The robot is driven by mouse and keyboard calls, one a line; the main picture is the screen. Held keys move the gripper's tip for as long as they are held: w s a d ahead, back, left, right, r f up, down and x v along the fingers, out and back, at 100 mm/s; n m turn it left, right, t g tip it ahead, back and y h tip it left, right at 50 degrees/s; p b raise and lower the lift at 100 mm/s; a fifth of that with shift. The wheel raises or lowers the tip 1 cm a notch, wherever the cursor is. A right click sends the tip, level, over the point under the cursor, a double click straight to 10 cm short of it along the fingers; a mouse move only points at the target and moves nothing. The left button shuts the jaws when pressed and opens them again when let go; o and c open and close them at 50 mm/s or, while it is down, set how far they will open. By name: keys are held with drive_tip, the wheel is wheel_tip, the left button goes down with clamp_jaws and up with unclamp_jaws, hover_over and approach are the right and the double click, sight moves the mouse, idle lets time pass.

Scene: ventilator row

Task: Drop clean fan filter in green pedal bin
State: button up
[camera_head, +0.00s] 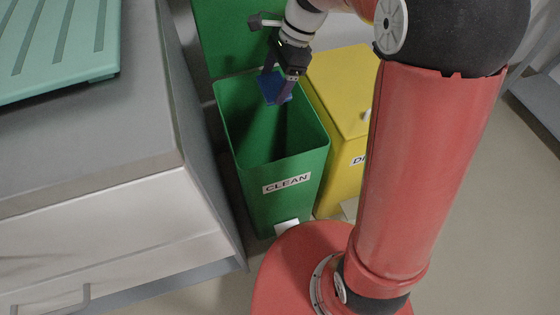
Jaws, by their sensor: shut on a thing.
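The green pedal bin (282,166) stands on the floor between a grey cabinet and a yellow bin, with a white label reading CLEAN on its front. Its lid (222,40) is up at the back and its mouth is open. My gripper (278,90) points down over the bin's mouth, towards its back. It is shut on a small blue filter (271,87), which hangs at or just inside the bin's opening. How deep the filter sits I cannot tell. The fingers hide part of the filter.
A yellow bin (338,95) with its lid shut and a partly hidden label stands close to the right of the green bin. A grey cabinet (100,200) stands at the left, with a ribbed green tray (60,50) on its top. Open floor lies to the right.

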wheel_tip(320, 180, down, 6)
drive_tip(key=b, duration=0.5)
drive_tip(key=o, duration=1)
drive_tip(key=s+v, duration=0.1)
drive_tip(key=v, duration=0.6)
drive_tip(key=shift+w+r+p, duration=0.35)
drive_tip(key=shift+w+r, duration=0.1)
drive_tip(key=shift+w, duration=0.05)
drive_tip(key=shift+d, duration=0.1)
